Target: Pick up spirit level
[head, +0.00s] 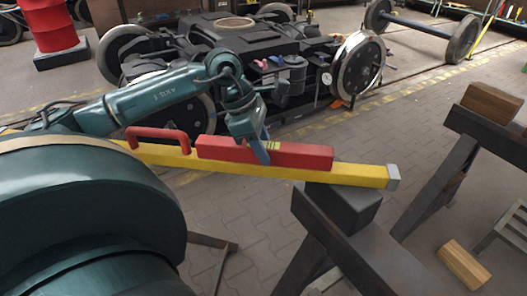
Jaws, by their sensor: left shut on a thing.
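The red spirit level (305,155), with a yellow-green vial near its middle, lies along the top of a long yellow bar (345,175). The bar has a red handle (160,135) and a grey end cap. My left gripper (264,150) comes down from above and is shut on the spirit level near the vial. The finger in front hides a small part of the level. I cannot tell whether the level touches the bar. My right gripper is not in view.
The bar's right end is over a dark block (345,208) on a dark trestle (365,245). Another trestle (440,170) with a wooden block (491,102) stands right. A wooden block (464,264) lies lower right. A bogie (250,45) with wheels stands behind. Paved floor shows between.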

